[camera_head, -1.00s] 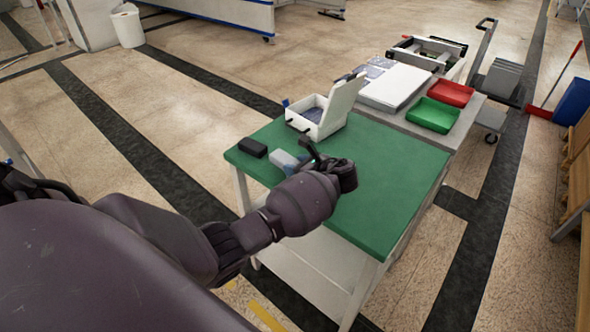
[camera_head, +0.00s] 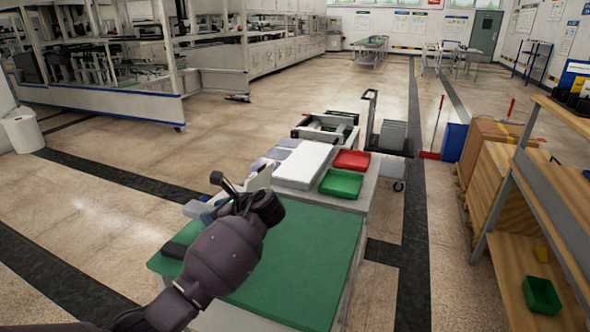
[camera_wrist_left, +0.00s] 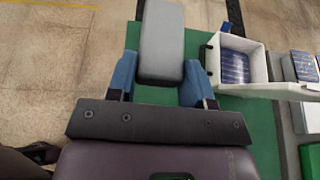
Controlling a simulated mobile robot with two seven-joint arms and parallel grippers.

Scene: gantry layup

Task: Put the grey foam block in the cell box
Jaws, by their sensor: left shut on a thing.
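The grey foam block (camera_wrist_left: 162,42) is held between the blue fingers of my left gripper (camera_wrist_left: 160,72) in the left wrist view. My left gripper (camera_head: 216,207) is shut on it above the green table mat (camera_head: 300,262) in the head view, where my wrist hides much of it. The white cell box (camera_wrist_left: 257,66) stands just right of the block in the left wrist view, its lid open and blue cells inside. In the head view the cell box (camera_head: 260,178) shows only in part behind my gripper. My right gripper is not in view.
A dark block (camera_head: 174,250) lies at the mat's left edge. Beyond the box are a white slab (camera_head: 302,165), a green tray (camera_head: 341,184) and a red tray (camera_head: 352,160). The right part of the mat is clear. A wooden shelf stands at right.

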